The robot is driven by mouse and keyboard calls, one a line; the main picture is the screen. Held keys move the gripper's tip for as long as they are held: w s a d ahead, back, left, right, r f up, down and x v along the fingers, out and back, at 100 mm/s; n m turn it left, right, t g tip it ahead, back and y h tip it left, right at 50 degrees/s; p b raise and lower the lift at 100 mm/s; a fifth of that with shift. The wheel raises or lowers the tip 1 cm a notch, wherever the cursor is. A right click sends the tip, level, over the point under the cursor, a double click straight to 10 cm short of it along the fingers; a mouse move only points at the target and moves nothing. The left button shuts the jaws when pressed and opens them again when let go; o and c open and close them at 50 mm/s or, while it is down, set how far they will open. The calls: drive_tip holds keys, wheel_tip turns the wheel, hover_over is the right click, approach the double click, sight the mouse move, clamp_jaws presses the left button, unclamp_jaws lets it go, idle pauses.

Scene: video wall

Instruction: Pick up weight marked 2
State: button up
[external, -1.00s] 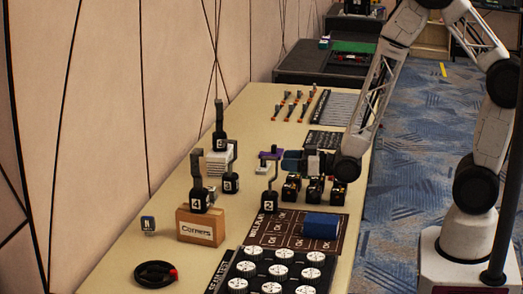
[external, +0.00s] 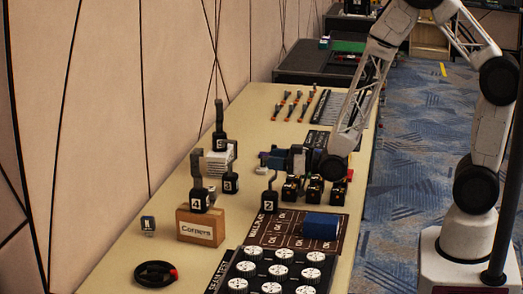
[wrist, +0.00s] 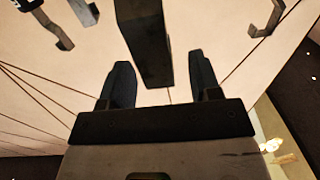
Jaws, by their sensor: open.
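The weight marked 2 (external: 268,204) is a small black block with a white label and a thin bent grey handle. It stands upright on the table in the external view, behind the black-and-brown mat. My gripper (external: 275,159) is held level just beyond the top of that handle, pointing towards the wall. In the wrist view my gripper (wrist: 160,88) is open, its two dark fingers apart. A thick dark bar (wrist: 145,40) shows between and past the fingers; I cannot tell which object it is or whether it is between the jaws. A bent handle (wrist: 266,18) shows at the upper right.
Another labelled weight (external: 230,183) and a tall-handled one (external: 219,141) stand behind. Several small black-and-yellow blocks (external: 314,191) sit under my wrist. A blue block (external: 321,226) lies on the mat.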

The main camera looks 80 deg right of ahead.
drive_tip(key=shift+w, duration=0.85)
clamp_jaws()
idle(1.2)
